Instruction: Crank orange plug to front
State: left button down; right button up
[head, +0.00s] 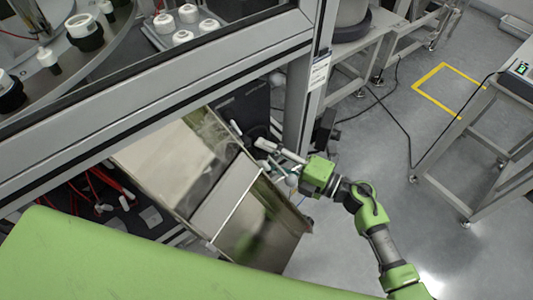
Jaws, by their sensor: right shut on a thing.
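My right gripper (285,167) is at the end of the green arm that comes in from the lower right. It is beside the open metal cabinet door, near the frame post. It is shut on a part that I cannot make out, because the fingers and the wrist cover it. A grey-white bar (279,150) lies along the upper side of the gripper, in front of the dark opening. I cannot pick out any orange plug in this view. My left gripper is not in view.
The metal door (242,185) hangs open below the grey machine frame (170,75). Red cables (108,180) lie inside the cabinet at left. White caps (188,14) stand on the machine above. A grey stand (497,107) is at right. Floor (425,160) between is mostly clear, with a black cable.

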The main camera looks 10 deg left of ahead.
jog(key=o, duration=1.1)
jog(key=shift+v, duration=4.05)
